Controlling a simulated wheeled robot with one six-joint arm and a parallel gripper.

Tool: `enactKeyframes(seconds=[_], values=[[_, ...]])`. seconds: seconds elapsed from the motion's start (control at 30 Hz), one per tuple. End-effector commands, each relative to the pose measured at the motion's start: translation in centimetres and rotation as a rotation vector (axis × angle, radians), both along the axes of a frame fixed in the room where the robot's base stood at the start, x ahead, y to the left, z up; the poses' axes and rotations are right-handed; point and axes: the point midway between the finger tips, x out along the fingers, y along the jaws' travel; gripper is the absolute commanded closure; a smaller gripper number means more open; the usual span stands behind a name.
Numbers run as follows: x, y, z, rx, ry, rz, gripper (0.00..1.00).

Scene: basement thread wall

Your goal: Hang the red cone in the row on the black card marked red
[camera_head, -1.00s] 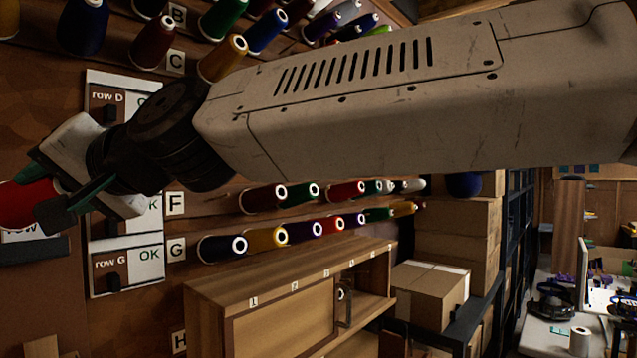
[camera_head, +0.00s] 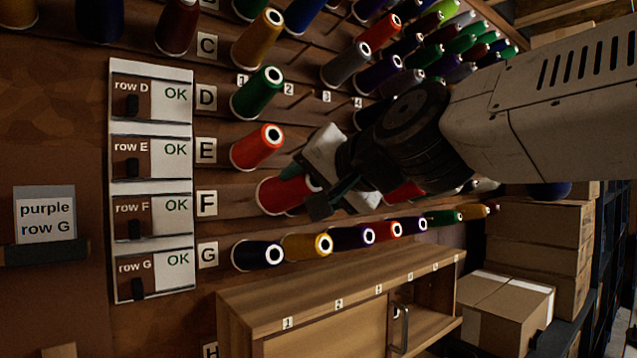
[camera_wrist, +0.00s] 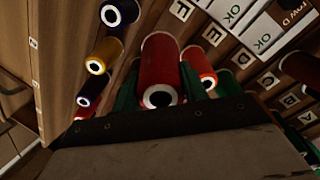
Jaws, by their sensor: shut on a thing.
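My gripper (camera_head: 315,195) is in front of the thread wall at row F, to the right of the F label. Its green fingers are shut around a red cone (camera_head: 282,193), whose wide end points left towards the wall. In the wrist view the red cone (camera_wrist: 160,70) sits between the fingers, its white-ringed narrow end facing the camera. I cannot tell whether it is on a peg. The visible card (camera_head: 46,213) reads "purple row G", on a pale face above a dark ledge; I see no card marked red.
An orange cone (camera_head: 257,148) hangs just above in row E. A dark blue cone (camera_head: 257,255) and a yellow cone (camera_head: 307,245) hang below in row G. A panel of OK signs (camera_head: 150,180) is at left. A wooden cabinet (camera_head: 340,290) juts out below.

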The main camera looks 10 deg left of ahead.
Motion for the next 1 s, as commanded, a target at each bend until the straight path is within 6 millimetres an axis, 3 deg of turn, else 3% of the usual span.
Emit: enactKeyframes(seconds=[1.0], values=[[6.5,7.4,-2.1,0.0,0.001,-0.002,0.87]])
